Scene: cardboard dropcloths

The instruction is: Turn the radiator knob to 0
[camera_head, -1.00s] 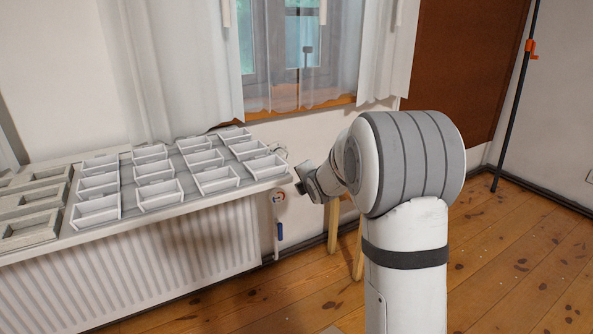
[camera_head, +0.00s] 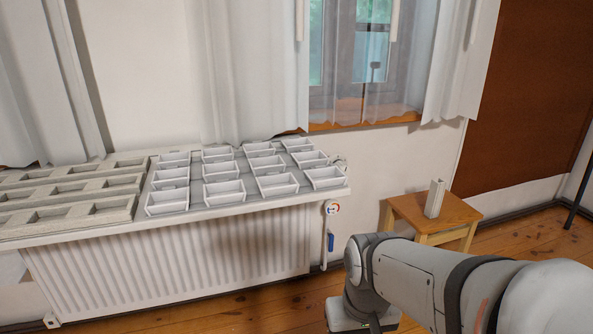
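The radiator (camera_head: 170,265) stands against the wall at the left, below a shelf. The radiator knob (camera_head: 332,208) is a small white round part with red and blue marks at the radiator's right end. Its setting is too small to read. A pipe with a blue valve handle (camera_head: 331,242) runs below it. My arm reaches in from the lower right, its wrist in front of the floor, below and right of the knob and apart from it in the picture. My gripper's fingers are not visible.
White compartment trays (camera_head: 224,190) and a beige slotted tray (camera_head: 70,200) cover the shelf above the radiator. A wooden stool (camera_head: 460,212) with a white upright block (camera_head: 435,198) stands right of the knob. Wooden floor shows around the stool.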

